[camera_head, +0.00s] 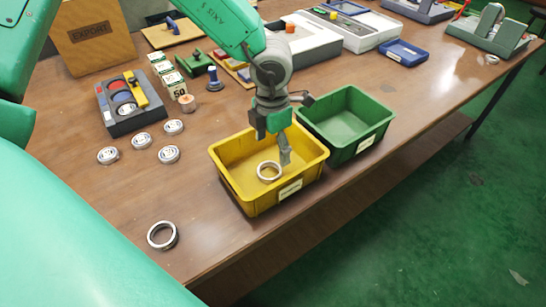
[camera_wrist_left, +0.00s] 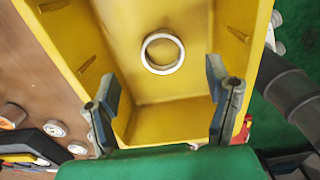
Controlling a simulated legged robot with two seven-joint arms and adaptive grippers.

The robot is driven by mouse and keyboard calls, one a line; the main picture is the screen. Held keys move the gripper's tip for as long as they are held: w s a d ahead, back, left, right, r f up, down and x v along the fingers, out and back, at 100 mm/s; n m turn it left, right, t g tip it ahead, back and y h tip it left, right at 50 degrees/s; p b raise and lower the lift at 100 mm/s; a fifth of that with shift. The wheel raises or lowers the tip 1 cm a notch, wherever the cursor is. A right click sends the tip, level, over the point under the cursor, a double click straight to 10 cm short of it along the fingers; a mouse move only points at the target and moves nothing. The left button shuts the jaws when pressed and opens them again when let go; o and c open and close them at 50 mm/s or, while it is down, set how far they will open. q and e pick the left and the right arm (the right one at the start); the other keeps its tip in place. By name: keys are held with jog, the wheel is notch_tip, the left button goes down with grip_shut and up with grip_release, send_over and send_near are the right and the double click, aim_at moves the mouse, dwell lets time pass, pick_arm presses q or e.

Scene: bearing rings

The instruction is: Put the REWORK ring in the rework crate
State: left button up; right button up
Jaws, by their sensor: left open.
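A yellow crate (camera_head: 227,180) stands near the table's front edge, with a white label too small to read. A pale metal ring (camera_head: 269,171) is inside it; the left wrist view shows this ring (camera_wrist_left: 163,53) lying flat on the crate's floor. My left gripper (camera_head: 284,150) reaches down into the yellow crate, beside the ring in the head view. In the left wrist view its fingers (camera_wrist_left: 168,100) are spread, with nothing between them. A second metal ring (camera_head: 162,235) lies on the table at front left. I cannot read which ring is marked REWORK. My right gripper is out of view.
An empty green crate (camera_head: 342,123) stands right beside the yellow one. Several small bearings (camera_head: 168,154) lie left of the crates, near a dark tray (camera_head: 133,103). Boxes and tools fill the back. The table (camera_head: 215,247) is bare around the front ring.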

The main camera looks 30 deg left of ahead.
aim_at(272, 168)
pick_arm(q)
jog(key=shift+r, duration=2.35)
